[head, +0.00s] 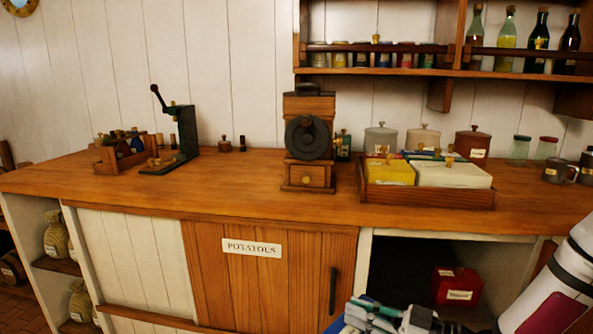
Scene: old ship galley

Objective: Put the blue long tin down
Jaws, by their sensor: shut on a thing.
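My gripper (372,315) shows at the bottom edge, in front of the counter's lower cupboards, partly cut off by the picture's edge. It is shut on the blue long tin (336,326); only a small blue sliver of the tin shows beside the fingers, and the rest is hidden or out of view. The wooden counter top (240,178) lies behind and above the gripper in the picture.
The counter has free room left of the wheeled grinder (308,140). A wooden tray (425,197) holds yellow and white boxes. Below, an open compartment holds a red box (457,288) beside the sliding door (270,280).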

